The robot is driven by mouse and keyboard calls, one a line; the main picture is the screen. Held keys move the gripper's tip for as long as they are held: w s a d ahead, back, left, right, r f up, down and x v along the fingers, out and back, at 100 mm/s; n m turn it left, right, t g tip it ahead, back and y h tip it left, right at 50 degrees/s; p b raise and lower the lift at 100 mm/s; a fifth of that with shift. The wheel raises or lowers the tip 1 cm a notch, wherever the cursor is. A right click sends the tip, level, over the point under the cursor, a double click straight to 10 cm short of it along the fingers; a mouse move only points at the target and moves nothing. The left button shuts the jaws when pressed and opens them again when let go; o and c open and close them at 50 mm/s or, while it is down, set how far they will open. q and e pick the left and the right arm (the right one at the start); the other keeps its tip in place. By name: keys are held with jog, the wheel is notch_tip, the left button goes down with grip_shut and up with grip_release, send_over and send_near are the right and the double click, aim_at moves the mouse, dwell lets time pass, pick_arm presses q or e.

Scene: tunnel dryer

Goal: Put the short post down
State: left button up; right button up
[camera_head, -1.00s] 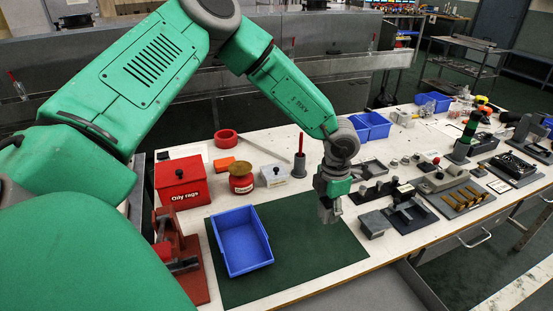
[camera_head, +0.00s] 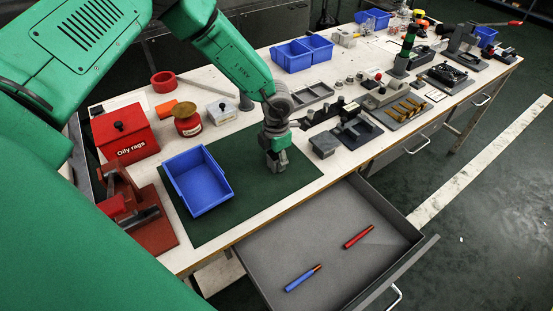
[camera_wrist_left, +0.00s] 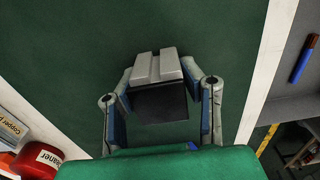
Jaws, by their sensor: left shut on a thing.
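My left gripper (camera_head: 276,163) points down over the right part of the green mat (camera_head: 240,212), to the right of the blue bin. In the left wrist view its two grey fingertips (camera_wrist_left: 156,68) are close together over the mat. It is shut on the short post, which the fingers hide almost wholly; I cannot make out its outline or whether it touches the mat. My right gripper is not in view.
A blue bin (camera_head: 198,181) stands on the mat's left part. A red rag box (camera_head: 124,134), a red pot (camera_head: 187,121) and a white box (camera_head: 222,112) stand behind. Fixtures (camera_head: 356,133) stand at right. An open drawer (camera_head: 330,225) holds two pens. The mat's front is clear.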

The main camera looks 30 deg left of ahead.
pick_arm(q)
jog(key=o, duration=1.2)
jog(key=shift+d, duration=0.1)
jog(key=shift+d+r, duration=0.1)
jog(key=shift+r, duration=0.25)
notch_tip(320, 180, up, 10)
jog(key=shift+r, duration=0.75)
